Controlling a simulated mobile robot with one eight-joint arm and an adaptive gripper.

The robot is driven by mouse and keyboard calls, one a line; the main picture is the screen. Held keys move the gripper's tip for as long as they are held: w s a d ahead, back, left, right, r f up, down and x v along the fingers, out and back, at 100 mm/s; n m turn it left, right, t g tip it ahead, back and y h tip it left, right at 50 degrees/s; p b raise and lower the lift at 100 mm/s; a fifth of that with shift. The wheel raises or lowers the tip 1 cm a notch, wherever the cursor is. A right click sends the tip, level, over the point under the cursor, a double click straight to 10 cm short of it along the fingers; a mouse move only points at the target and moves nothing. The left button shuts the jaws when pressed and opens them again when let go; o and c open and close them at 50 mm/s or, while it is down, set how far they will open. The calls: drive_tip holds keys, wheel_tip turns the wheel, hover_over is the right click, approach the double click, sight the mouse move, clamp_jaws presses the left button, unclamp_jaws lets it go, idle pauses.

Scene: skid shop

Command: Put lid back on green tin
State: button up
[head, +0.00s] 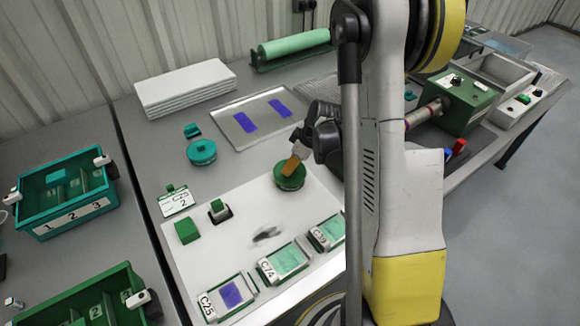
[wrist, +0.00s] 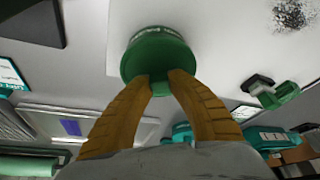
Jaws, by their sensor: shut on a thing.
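The green tin (head: 289,183) stands on the white sheet in the head view, right of the sheet's middle. In the wrist view its round green lid (wrist: 152,57) is at the fingertips, with a band of pale lettering behind it. My gripper (head: 297,157) comes down from above with its orange-brown fingers over the lid. In the wrist view the fingers of my gripper (wrist: 160,78) close in at the lid's top, and the part they grip is mostly hidden. The lid looks on or very close to the tin; I cannot tell whether it is fully seated.
A teal round tin (head: 202,153) stands to the left, beside a metal tray (head: 238,135) with purple patches. A teal crate (head: 65,218) is far left.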

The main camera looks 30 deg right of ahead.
idle(0.3)
drive_tip(key=o, duration=1.5)
drive_tip(key=shift+r+p, duration=2.3)
drive_tip(key=shift+r, duration=1.25)
clamp_jaws()
